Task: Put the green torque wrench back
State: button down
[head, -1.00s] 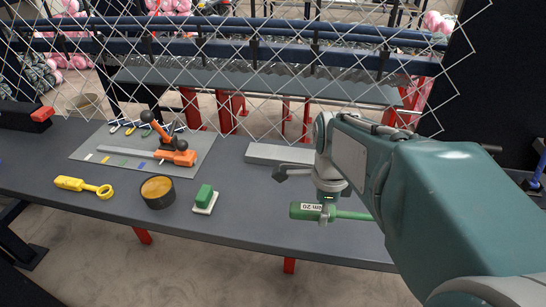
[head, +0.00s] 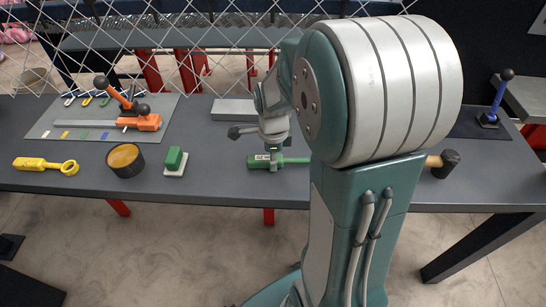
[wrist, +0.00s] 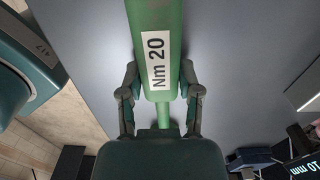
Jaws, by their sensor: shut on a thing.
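The head view does not show clearly whether the wrench touches the bench. My own arm hides the bench just right of it.
A chainlink fence stands behind.

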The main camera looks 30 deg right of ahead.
jog(key=shift+c, duration=1.5)
grip_release()
jog(key=shift+f, duration=0.1)
jog(key=shift+f, duration=0.15)
notch_tip(320, 180, up, 10)
jog(key=shift+a, duration=0.1)
jog(key=shift+s+a+r, duration=0.1)
jog(key=shift+r, duration=0.45)
jog(key=s+a+r+n+t, duration=0.2)
jog(key=s+a+n, duration=0.3)
jog(key=n, duration=0.7)
jog(key=s+a+r+n+t, duration=0.3)
jog(key=s+a+n, duration=0.2)
jog(key=n, duration=0.7)
jog(key=shift+s+a+t, duration=0.3)
jog(key=shift+s+a, duration=0.1)
jog(key=shift+s, duration=0.75)
